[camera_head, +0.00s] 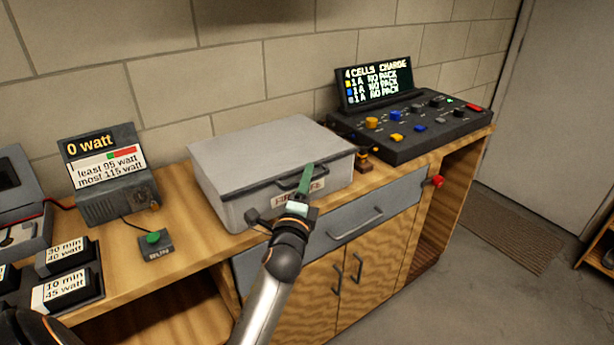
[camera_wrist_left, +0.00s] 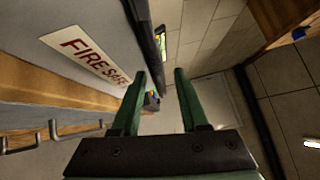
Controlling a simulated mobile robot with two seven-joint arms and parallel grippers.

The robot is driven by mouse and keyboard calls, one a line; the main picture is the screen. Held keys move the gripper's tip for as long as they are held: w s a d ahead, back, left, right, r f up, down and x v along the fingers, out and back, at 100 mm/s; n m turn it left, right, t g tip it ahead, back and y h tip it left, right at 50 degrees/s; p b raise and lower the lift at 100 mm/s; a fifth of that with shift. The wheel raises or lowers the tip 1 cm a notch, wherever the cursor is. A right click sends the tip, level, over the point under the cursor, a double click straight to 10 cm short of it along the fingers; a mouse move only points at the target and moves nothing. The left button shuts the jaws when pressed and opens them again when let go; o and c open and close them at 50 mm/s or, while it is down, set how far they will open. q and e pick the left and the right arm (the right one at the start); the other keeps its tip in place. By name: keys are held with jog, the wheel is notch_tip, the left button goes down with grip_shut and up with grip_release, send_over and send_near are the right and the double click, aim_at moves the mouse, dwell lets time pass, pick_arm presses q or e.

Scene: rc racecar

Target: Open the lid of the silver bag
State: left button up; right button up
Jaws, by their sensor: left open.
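The silver bag (camera_head: 235,205) is a box-like grey case with a "FIRE SAFE" label on its front, standing on the wooden bench. Its flat lid (camera_head: 265,150) is shut. A dark handle runs along the front just under the lid edge, partly hidden by my gripper. My left gripper (camera_head: 307,172) is at the front of the bag, its green fingers reaching up near the lid's front edge. My right gripper is not seen.
A charger console (camera_head: 420,125) with a screen stands right of the bag. A drawer (camera_head: 345,220) with a handle is below the bench top.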

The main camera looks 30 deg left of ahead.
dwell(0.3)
pick_arm(q)
grip_shut()
jog(key=shift+r, duration=0.1)
dwell(1.2)
